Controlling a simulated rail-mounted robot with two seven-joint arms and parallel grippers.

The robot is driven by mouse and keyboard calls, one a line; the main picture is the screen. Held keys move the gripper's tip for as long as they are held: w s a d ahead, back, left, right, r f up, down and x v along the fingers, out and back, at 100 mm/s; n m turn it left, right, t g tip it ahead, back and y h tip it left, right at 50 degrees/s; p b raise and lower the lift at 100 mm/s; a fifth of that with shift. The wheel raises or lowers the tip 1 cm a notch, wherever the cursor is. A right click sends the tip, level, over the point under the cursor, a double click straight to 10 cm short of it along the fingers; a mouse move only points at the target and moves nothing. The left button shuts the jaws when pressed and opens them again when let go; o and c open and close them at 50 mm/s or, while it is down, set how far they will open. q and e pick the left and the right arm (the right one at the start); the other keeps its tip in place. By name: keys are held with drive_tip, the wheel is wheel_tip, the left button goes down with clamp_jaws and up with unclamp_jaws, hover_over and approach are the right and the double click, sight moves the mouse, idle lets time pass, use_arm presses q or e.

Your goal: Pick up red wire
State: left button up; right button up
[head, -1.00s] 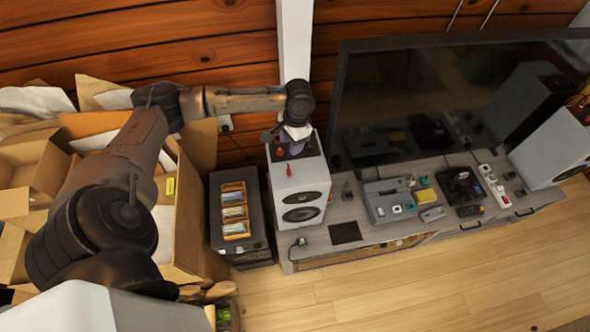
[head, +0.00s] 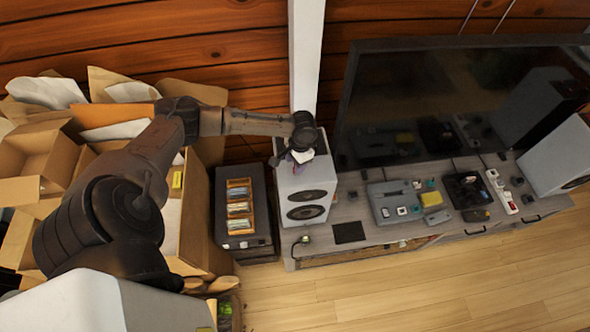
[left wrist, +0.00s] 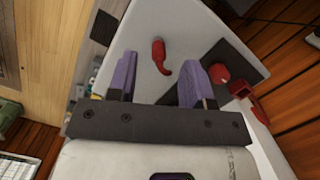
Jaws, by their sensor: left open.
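A short red piece with a curved, tapering tail (left wrist: 160,56), likely the red wire, lies on the pale top of the white speaker (left wrist: 190,30) in the left wrist view. My left gripper (left wrist: 166,72) is open, its two purple fingers on either side of that piece in the picture; I cannot tell the height gap. In the head view my left gripper (head: 300,157) is over the top of the white speaker (head: 304,196) and hides the red pieces there. My right gripper is not in view.
More red pieces (left wrist: 219,74) lie on a dark square (left wrist: 236,60) on the speaker top. A large TV (head: 440,100) stands right of the speaker, on a grey cabinet (head: 450,235) with consoles. Cardboard boxes (head: 60,155) crowd the left. The wooden floor in front is clear.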

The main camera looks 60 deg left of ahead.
use_arm(q)
drive_tip(key=shift+s+f, duration=0.2)
drive_tip(key=shift+f, duration=1.25)
drive_tip(key=shift+c, duration=0.4)
clamp_jaws()
